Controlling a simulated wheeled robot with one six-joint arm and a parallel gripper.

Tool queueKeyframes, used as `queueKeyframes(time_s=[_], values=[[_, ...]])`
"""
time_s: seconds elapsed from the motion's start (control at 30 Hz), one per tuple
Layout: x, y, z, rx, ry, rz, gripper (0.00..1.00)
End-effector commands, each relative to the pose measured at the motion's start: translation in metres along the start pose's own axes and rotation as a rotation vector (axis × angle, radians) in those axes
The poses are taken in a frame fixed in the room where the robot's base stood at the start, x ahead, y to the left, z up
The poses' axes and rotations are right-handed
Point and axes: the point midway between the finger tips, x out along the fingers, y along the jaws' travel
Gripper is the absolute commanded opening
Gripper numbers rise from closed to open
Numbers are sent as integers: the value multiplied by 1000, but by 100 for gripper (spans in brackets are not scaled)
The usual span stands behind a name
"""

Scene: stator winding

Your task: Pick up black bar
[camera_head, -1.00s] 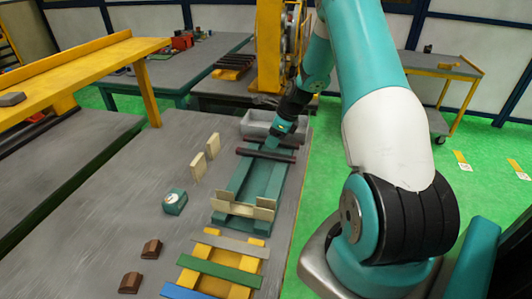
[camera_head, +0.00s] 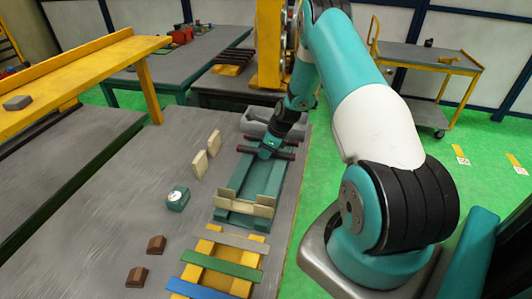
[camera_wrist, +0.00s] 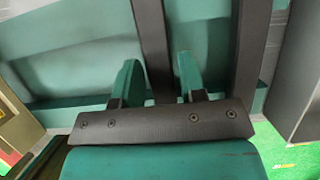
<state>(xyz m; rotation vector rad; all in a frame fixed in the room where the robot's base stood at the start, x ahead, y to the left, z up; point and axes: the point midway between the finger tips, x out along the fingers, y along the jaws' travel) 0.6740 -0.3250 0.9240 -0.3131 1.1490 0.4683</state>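Two dark black bars lie crosswise on the green tray-like fixture (camera_head: 262,180). The nearer black bar (camera_head: 285,156) is partly hidden by my gripper (camera_head: 266,155) in the head view. The farther black bar (camera_head: 290,142) lies just behind it. In the wrist view, my gripper (camera_wrist: 157,75) has its two green fingers apart, one on each side of one black bar (camera_wrist: 151,35). A narrow gap shows at the right finger; contact at the left finger cannot be told. The other black bar (camera_wrist: 250,45) runs to the right of the fingers.
A grey bin (camera_head: 257,121) stands behind the fixture. A yellow frame with coloured slats (camera_head: 225,262) lies in front. The table's middle left is clear.

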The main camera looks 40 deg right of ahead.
Motion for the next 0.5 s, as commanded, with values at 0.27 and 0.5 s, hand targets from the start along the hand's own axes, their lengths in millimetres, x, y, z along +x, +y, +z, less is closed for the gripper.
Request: queueKeyframes(time_s=[0.27, 0.5], values=[[-1, 0, 0, 0, -1, 0, 0], [-2, 0, 1, 0, -1, -1, 0]])
